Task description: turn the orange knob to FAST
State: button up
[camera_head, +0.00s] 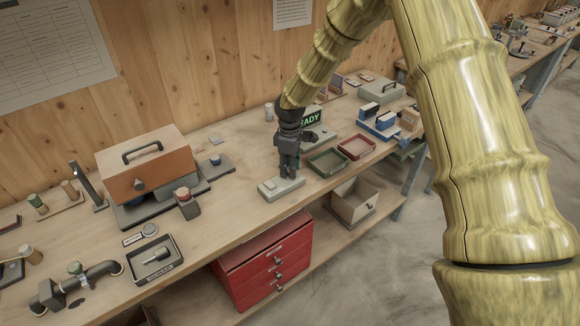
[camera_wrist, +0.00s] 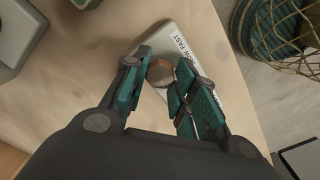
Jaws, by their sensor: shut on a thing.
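The orange knob (camera_wrist: 160,72) shows as a round brownish-orange cap in the wrist view. It sits on a pale grey plate (camera_wrist: 172,38) printed with the words SLOW and FAST. My gripper (camera_wrist: 161,82) has its teal-padded fingers closed on either side of the knob. In the head view my gripper (camera_head: 288,174) points down onto the plate (camera_head: 270,190) near the bench's front edge and hides the knob. I cannot make out a pointer mark on the knob.
A green tray (camera_head: 327,172) and a red tray (camera_head: 357,156) lie right of the plate. A green READY sign (camera_head: 312,118) stands behind. An orange toolbox (camera_head: 147,170) is to the left. Red drawers (camera_head: 265,268) stand below the bench. Bare wood lies left of the plate.

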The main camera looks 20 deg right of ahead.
jog(key=shift+w+r+n, duration=0.1)
jog(key=shift+n, duration=0.5)
jog(key=o, duration=1)
jog(key=shift+d, duration=0.1)
jog(key=shift+o, duration=0.2)
notch_tip(320, 180, up, 12)
jog(key=shift+d, duration=0.1)
